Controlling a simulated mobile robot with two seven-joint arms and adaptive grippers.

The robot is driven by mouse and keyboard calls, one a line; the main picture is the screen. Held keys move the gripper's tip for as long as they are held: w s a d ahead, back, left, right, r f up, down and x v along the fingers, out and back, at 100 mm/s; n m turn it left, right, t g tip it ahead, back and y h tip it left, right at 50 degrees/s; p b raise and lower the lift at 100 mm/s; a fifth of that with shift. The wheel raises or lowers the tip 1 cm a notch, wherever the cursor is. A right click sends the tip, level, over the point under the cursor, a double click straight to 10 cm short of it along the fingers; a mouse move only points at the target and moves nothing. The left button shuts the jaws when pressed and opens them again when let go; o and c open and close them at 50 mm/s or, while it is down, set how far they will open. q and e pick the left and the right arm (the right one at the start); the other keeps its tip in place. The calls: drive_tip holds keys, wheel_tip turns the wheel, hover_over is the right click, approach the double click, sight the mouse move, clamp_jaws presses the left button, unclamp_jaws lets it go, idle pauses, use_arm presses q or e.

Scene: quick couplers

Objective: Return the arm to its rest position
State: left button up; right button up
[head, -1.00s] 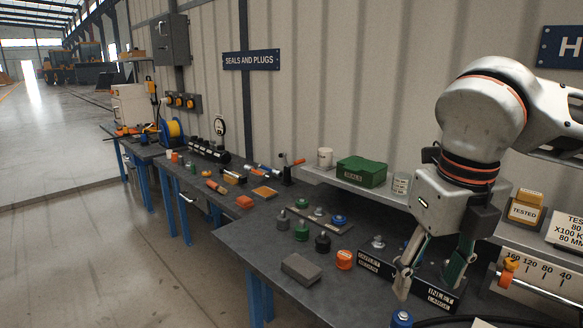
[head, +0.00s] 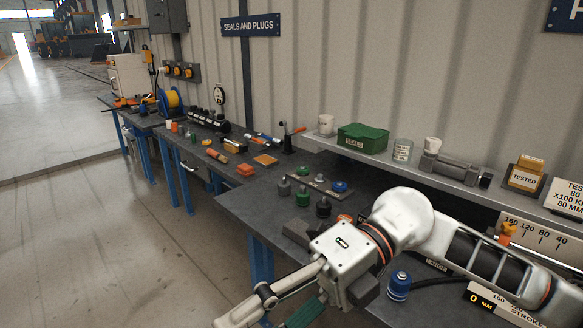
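My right arm comes in from the right and reaches low across the bench. My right gripper (head: 264,314) hangs in front of the bench's near edge, pointing down and left. Its pale finger and its green-padded finger stand apart, and I see nothing between them. The lower ends of the fingers run to the bottom picture edge. My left gripper is out of view. The arm hides much of the near bench and most of the labelled black holders there.
The dark workbench (head: 240,206) holds a green plug (head: 302,197), a black plug (head: 323,207) and a blue plug (head: 339,186). A blue-capped coupler (head: 399,284) stands right of the gripper. A green seals box (head: 362,138) sits on the shelf. The floor at left is clear.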

drive_tip(key=w+r+m+t+y+b, duration=0.1)
drive_tip(key=w+m+t+y, duration=1.05)
drive_tip(key=m, duration=0.25)
drive_tip(key=w+d+f+m+t+h, duration=0.4)
drive_tip(key=d+f+m+t+h, duration=0.1)
drive_tip(key=f+m+t, duration=0.25)
drive_tip(key=w+d+f+m+t+h, duration=0.4)
drive_tip(key=f+m+t+h, duration=0.15)
drive_tip(key=f+m, duration=0.25)
drive_tip(key=d+f+m+h+b, duration=0.1)
drive_tip(key=d+f+m+h, duration=0.35)
drive_tip(key=f, duration=0.65)
drive_tip(key=s+d+f+m+g+h, duration=0.1)
drive_tip(key=s+d+f+g+h, duration=0.1)
drive_tip(key=s+f, duration=0.3)
drive_tip(key=s+d+f+m+g+h, duration=0.2)
drive_tip(key=s+d+f, duration=0.3)
drive_tip(key=f, duration=0.6)
drive_tip(key=s+d+f+m+g+h, duration=0.1)
drive_tip(key=s+d+f+g+h, duration=0.1)
drive_tip(key=s+d+f, duration=0.2)
wheel_tip(320, 180, down, 5)
drive_tip(key=shift+s+r+m+h+b, duration=0.15)
drive_tip(key=shift+s+m+h+b, duration=0.25)
drive_tip(key=shift+s, duration=0.8)
drive_tip(key=shift+d, duration=0.1)
